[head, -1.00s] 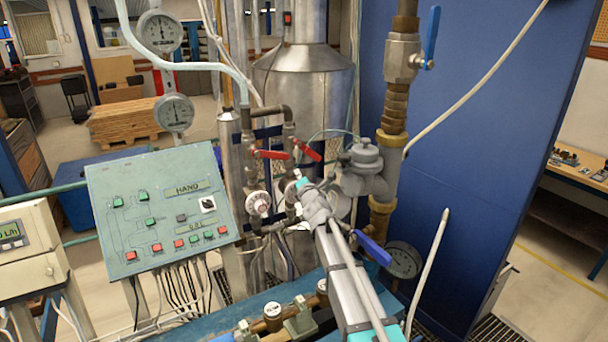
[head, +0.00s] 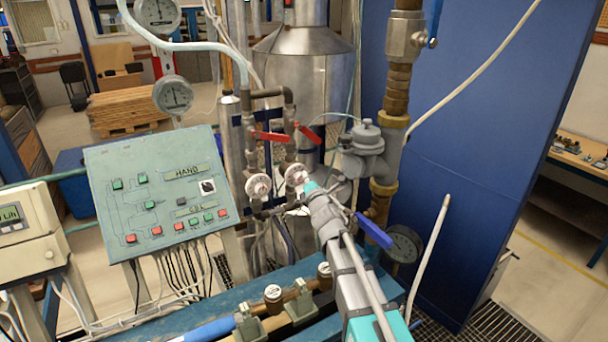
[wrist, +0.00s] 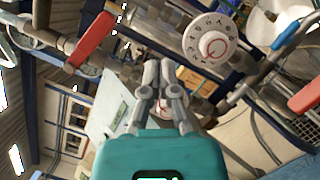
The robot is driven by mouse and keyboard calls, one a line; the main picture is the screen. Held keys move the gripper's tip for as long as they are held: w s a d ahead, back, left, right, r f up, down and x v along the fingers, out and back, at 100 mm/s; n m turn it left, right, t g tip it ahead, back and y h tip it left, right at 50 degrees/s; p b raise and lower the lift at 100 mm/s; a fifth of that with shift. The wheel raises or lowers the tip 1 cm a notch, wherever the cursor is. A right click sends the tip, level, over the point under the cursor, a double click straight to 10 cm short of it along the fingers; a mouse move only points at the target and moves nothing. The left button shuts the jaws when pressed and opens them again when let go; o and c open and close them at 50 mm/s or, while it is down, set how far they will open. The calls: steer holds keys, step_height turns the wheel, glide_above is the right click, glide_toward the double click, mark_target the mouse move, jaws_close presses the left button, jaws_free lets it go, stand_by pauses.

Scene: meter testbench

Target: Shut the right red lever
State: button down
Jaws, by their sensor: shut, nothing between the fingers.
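The right red lever (head: 309,132) sits on the right pipe in the middle of the head view, slanting down to the right. The left red lever (head: 270,136) is beside it and lies nearly level. My gripper (head: 306,185) is below the right lever, close to the right round white dial (head: 297,174), and apart from both levers. Its tips are hard to make out there. In the wrist view my gripper (wrist: 158,66) is shut and empty. One red lever (wrist: 92,40) shows at upper left and a red part (wrist: 305,95) at the right edge; I cannot tell which lever each is.
A left white dial (head: 258,186) and pipes crowd around my gripper. A grey meter body (head: 366,150) and a blue-handled valve (head: 373,231) stand to the right. The control panel (head: 160,190) is at left. A large blue panel (head: 480,130) closes the right side.

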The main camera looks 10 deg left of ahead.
steer(key=shift+s+f, duration=0.1)
stand_by(0.4)
steer(key=s+d+f+m+g+h+b, duration=0.4)
steer(key=d+f+m, duration=0.2)
steer(key=f, duration=0.4)
steer(key=s+d+f+m+g+h+b, duration=0.3)
steer(key=s+d+f+m+h+b, duration=0.25)
steer(key=f, duration=0.55)
steer(key=s+d+f+m+g+y, duration=0.1)
steer(key=s+d+f+m+g, duration=0.3)
steer(key=s+d+m, duration=0.3)
steer(key=s+d+f+m+g+p, duration=0.1)
steer(key=s+d+f+m+g, duration=0.2)
steer(key=s+d+m+g, duration=0.3)
steer(key=s+d+m, duration=0.1)
steer(key=s+m, duration=0.3)
steer(key=s, duration=0.2)
steer(key=shift+s+d+f+g+y, duration=0.2)
steer(key=shift+s+f+g+y, duration=0.05)
steer(key=shift+f+g+y, duration=0.15)
steer(key=shift+d, duration=0.15)
